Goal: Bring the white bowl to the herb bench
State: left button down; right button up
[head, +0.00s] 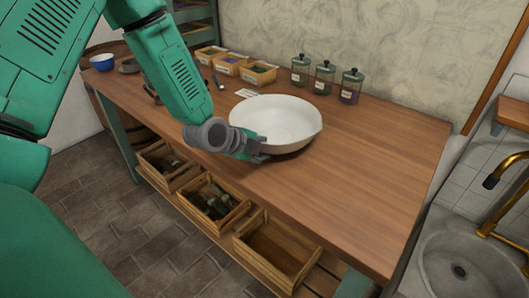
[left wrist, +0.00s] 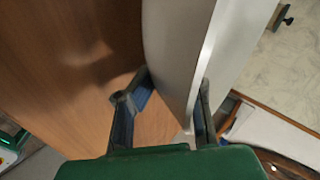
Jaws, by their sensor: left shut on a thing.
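The white bowl (head: 282,117) is upright at the wooden bench (head: 375,165), near the middle of its top. I cannot tell whether it rests on the wood or is held just above it. My left gripper (head: 262,152) is at the bowl's near side, shut on its wall. In the left wrist view my left gripper (left wrist: 174,95) has one finger on each side of the bowl's pale wall (left wrist: 178,45). My right gripper is not in view.
Labelled herb boxes (head: 259,75) and lidded jars (head: 325,77) stand along the back. A blue bowl (head: 102,62) is at the far left. Wooden crates (head: 277,250) sit on the shelf below. The bench's right part is clear. A sink (head: 470,265) stands at the right.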

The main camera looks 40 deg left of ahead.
pick_arm(q)
jog(key=c, duration=1.6)
grip_release()
jog(key=shift+s, duration=0.1)
jog(key=shift+c, duration=0.2)
jog(key=p+v, duration=0.2)
jog(key=v, duration=1)
jog(key=s+d+f+n+g+y, duration=0.1)
jog(key=s+d+f+n+g, duration=0.3)
jog(key=s+f+n, duration=0.4)
jog(key=s+d+f+n+g+y, duration=0.1)
jog(key=s+d+f+n+g, duration=0.4)
jog(key=s+f, duration=0.9)
jog(key=f+n, duration=0.1)
jog(key=n, duration=0.2)
jog(key=shift+s+f, duration=0.35)
jog(key=shift+s, duration=0.05)
